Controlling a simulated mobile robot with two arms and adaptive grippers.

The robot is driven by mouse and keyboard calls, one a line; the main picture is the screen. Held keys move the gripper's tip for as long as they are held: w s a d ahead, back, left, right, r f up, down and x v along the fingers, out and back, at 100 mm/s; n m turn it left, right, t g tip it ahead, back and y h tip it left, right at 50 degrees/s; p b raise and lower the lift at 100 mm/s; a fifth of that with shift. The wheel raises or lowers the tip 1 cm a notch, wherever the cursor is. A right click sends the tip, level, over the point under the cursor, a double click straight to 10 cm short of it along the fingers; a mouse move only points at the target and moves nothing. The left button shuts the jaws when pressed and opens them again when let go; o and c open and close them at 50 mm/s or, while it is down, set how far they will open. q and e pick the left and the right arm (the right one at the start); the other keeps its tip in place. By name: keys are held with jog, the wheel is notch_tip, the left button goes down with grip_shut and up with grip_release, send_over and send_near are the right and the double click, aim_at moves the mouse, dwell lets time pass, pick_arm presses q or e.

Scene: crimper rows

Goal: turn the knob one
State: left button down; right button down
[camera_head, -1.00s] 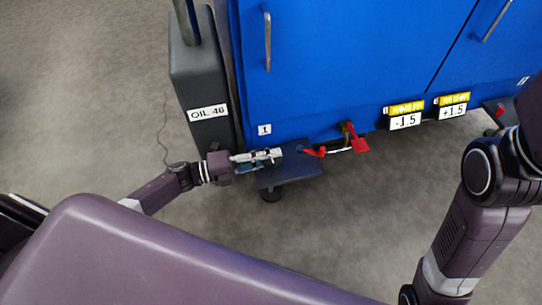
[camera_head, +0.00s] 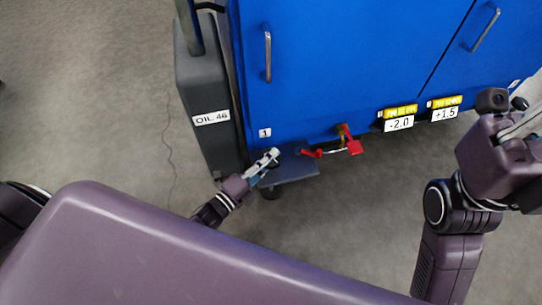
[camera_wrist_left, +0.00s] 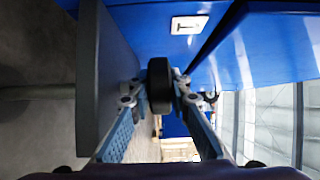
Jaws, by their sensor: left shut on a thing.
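In the left wrist view a dark round knob (camera_wrist_left: 160,85) stands between the fingers of my left gripper (camera_wrist_left: 160,98), which is shut on it. The white plate (camera_wrist_left: 189,25) on the blue surface is behind it. In the head view my left gripper (camera_head: 267,161) is at the lower left corner of the blue cabinet, just below the label "1" (camera_head: 265,132). The knob itself is hidden there. The left readout (camera_head: 399,124) shows -2.0. My right arm is at the right edge; its gripper (camera_head: 522,126) is partly cut off and its fingers are unclear.
The blue cabinet (camera_head: 345,65) fills the upper middle. A dark post base marked "OIL 46" (camera_head: 211,118) stands left of it. Red levers (camera_head: 353,147) and a dark plate (camera_head: 292,170) jut out low in front. The second readout (camera_head: 445,114) shows +1.5. Grey floor is open at left.

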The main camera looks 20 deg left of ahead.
pick_arm(q)
jog(key=shift+f+n+y, duration=0.1)
jog(key=shift+n+y, duration=0.2)
jog(key=shift+y, duration=0.1)
jog(key=c, duration=2.1)
grip_release()
jog(key=shift+s, duration=0.1)
jog(key=v, duration=1.2)
jog(key=shift+f, duration=0.1)
